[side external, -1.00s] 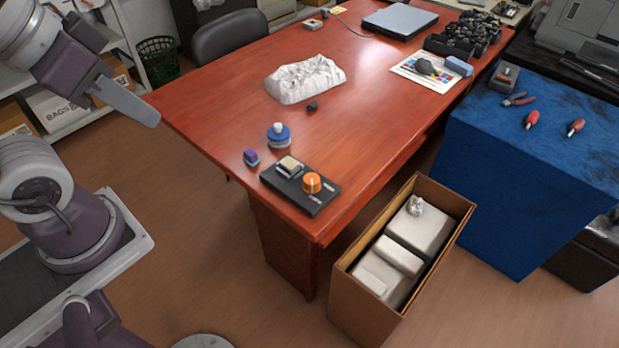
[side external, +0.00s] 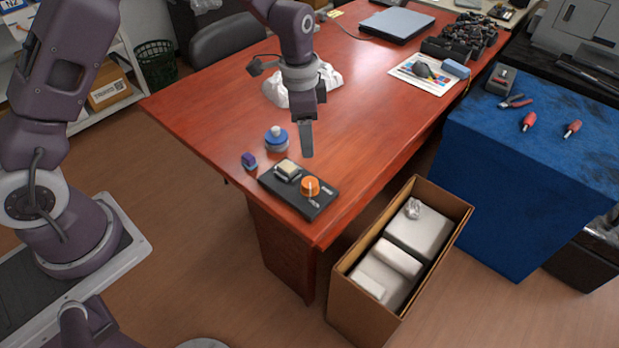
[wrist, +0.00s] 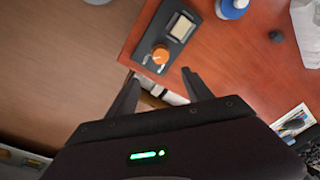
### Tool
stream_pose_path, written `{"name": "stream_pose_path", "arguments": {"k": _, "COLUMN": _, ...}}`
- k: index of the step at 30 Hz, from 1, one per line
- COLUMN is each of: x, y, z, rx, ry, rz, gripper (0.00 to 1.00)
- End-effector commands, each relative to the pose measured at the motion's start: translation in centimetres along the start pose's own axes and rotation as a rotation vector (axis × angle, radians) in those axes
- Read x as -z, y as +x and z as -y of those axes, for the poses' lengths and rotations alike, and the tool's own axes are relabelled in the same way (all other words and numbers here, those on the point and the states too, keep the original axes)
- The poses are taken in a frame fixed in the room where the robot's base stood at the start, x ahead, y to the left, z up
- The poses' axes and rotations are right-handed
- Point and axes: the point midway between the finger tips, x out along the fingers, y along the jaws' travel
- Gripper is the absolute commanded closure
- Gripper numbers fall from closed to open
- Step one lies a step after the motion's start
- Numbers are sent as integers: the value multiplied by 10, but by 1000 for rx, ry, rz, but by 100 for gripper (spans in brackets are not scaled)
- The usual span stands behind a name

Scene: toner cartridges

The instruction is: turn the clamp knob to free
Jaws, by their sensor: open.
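The clamp knob (side external: 310,186) is an orange round knob with a pale pointer line. It sits on a black base plate (side external: 322,206) near the front corner of the red desk, beside a small pale block (side external: 288,168) on the same plate. My gripper (side external: 307,154) hangs pointing down above the desk, apart from the knob. In the wrist view its two fingers (wrist: 160,82) are spread and empty. The small lettering on the plate is too blurred to read.
A crumpled white bag (side external: 328,78) lies behind my gripper. An open cardboard box (side external: 345,308) stands on the floor past the desk's front edge.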

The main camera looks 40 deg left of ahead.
Motion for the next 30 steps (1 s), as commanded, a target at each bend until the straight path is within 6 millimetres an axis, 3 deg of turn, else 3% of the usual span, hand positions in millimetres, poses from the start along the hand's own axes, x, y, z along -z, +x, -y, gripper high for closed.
{"name": "stream_pose_path", "arguments": {"k": 1, "x": 2, "y": 30, "z": 2, "rx": -14, "ry": 42, "rz": 28, "gripper": 41}}
{"name": "stream_pose_path", "arguments": {"k": 3, "x": 4, "y": 59, "z": 4, "rx": -24, "ry": 92, "rz": 49, "gripper": 41}}
{"name": "stream_pose_path", "arguments": {"k": 15, "x": -1, "y": 134, "z": 3, "rx": -35, "ry": 134, "rz": 68, "gripper": 41}}
{"name": "stream_pose_path", "arguments": {"k": 21, "x": -2, "y": 152, "z": 3, "rx": -33, "ry": 132, "rz": 66, "gripper": 41}}
{"name": "stream_pose_path", "arguments": {"k": 27, "x": -2, "y": 152, "z": 3, "rx": -33, "ry": 132, "rz": 65, "gripper": 41}}
{"name": "stream_pose_path", "arguments": {"k": 30, "x": -2, "y": 152, "z": 3, "rx": -33, "ry": 132, "rz": 65, "gripper": 59}}
